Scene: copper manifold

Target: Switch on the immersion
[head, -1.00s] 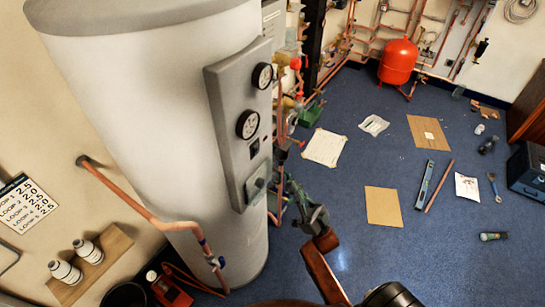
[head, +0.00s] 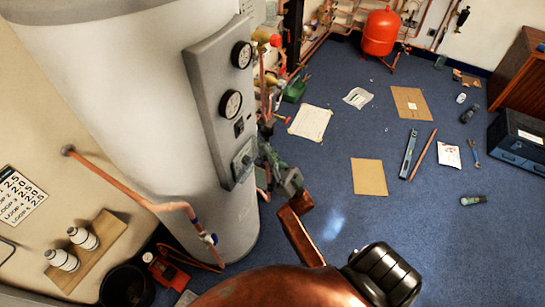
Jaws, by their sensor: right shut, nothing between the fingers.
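The white hot water cylinder (head: 130,90) fills the left of the head view. A grey control panel (head: 205,80) runs down its right side, with two round dials, an upper one (head: 241,54) and a lower one (head: 230,104). Below them are a small dark rocker-like switch (head: 239,127) and a grey box with a knob (head: 244,160). I cannot read a label or the switch position. My right gripper (head: 266,152) is shut and empty, just right of the grey box. Whether it touches the box cannot be told. My left gripper is out of view.
Copper pipes and valves (head: 265,85) stand close behind the panel. A copper pipe (head: 125,180) crosses the cylinder's lower left. A black bucket (head: 127,287) and red toolbox (head: 168,272) stand near its base. The blue floor (head: 320,170) to the right holds cardboard and tools.

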